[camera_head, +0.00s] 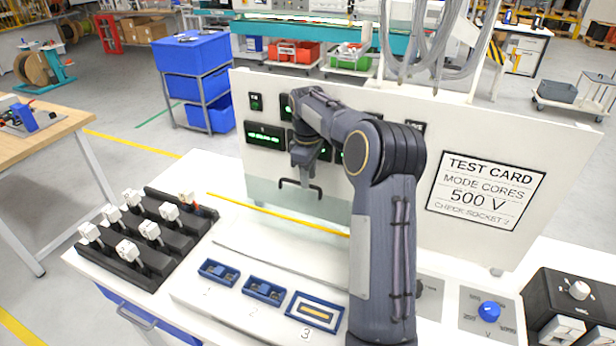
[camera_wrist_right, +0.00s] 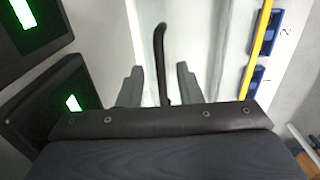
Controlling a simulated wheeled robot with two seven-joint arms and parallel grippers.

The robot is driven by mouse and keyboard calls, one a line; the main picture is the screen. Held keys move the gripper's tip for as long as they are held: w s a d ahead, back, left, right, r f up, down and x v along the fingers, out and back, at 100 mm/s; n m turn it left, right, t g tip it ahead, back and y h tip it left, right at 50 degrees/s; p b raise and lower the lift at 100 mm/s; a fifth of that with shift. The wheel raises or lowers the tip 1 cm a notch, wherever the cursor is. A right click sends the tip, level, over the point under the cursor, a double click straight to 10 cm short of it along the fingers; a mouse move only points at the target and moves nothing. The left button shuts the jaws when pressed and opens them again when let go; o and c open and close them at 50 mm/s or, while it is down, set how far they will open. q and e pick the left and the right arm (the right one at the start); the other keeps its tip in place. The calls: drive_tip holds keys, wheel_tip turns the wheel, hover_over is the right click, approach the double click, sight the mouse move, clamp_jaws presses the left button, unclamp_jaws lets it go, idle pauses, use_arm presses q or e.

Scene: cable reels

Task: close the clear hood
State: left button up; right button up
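The clear hood (camera_head: 265,192) is a see-through pane in front of the white panel, above the bench. A yellow strip (camera_head: 280,219) runs in front of the panel, apparently along the hood's edge; how far the hood stands open is hard to tell. Its black bar handle (camera_head: 317,190) also shows in the wrist view (camera_wrist_right: 160,55). My right gripper (camera_head: 305,178) is at the handle. In the wrist view its two fingers (camera_wrist_right: 159,86) are apart with the handle between them, not clearly touching either. My left gripper is not in view.
Numbered blue sockets (camera_head: 264,289) line the bench front. A black rack (camera_head: 150,240) of white-headed plugs stands at the left. A test card (camera_head: 485,190) is on the panel, with a blue knob (camera_head: 489,311) below. Grey cables (camera_head: 430,45) hang above.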

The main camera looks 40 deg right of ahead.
drive_tip(key=shift+f, duration=0.7)
clamp_jaws()
